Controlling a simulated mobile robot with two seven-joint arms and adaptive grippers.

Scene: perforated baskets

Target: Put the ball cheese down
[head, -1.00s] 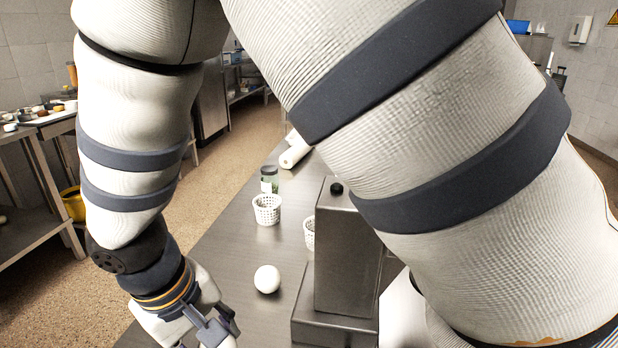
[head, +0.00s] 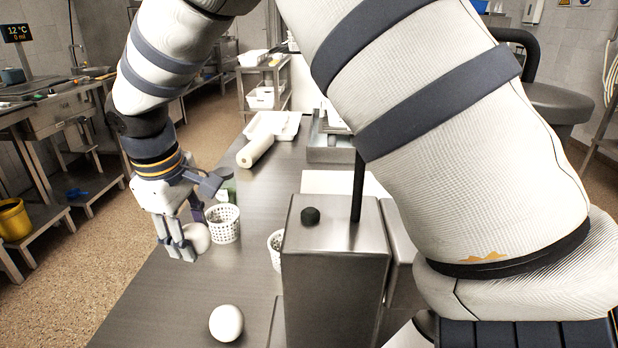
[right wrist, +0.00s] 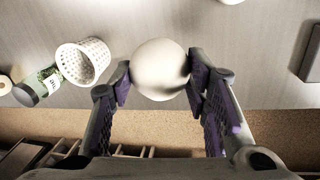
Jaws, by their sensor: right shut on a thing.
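My right gripper (head: 183,240) is shut on a white ball cheese (head: 196,238), beside the near left perforated basket, at the table's left edge. In the right wrist view the ball cheese (right wrist: 160,68) sits between the two purple-padded fingers (right wrist: 160,80). Whether it touches the table is hard to tell. A second white ball (head: 227,323) rests on the grey table nearer to me. My left gripper is not in view.
A white perforated basket (head: 222,224) stands right of the gripper, with a green jar (right wrist: 38,88) behind it. A second basket (head: 275,250) is partly hidden by a steel box machine (head: 335,265). A white roll (head: 255,150) lies farther back. Bare table lies between basket and loose ball.

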